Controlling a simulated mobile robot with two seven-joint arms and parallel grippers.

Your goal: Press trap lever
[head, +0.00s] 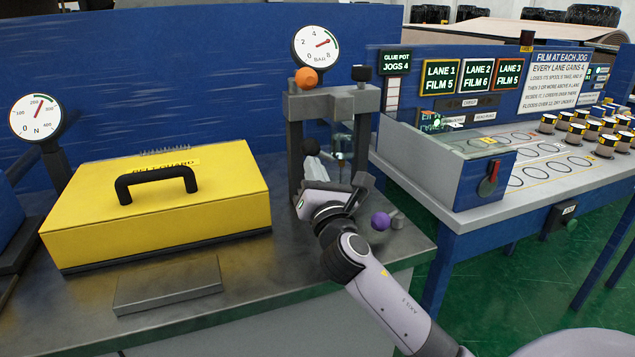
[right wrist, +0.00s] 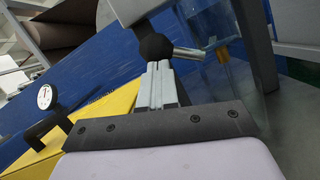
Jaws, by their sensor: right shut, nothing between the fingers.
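My right gripper (head: 314,166) reaches into the grey upright frame (head: 333,103) on the bench. Its fingers are shut and empty. In the right wrist view the closed fingertips (right wrist: 158,68) are just under a black ball knob (right wrist: 156,46) on a short metal rod. They look very close to the knob; I cannot tell whether they touch. The black knob shows small in the head view (head: 312,146). An orange knob (head: 306,78) sits on top of the frame, and a purple knob (head: 380,221) sits low at its right. No label marks the trap lever. My left gripper is out of view.
A yellow belt guard (head: 150,215) with a black handle fills the bench's left side, near a dial (head: 36,118). A grey block (head: 168,287) lies in front. A pressure gauge (head: 316,47) stands above the frame. A lane table (head: 500,160) with several spools stands right.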

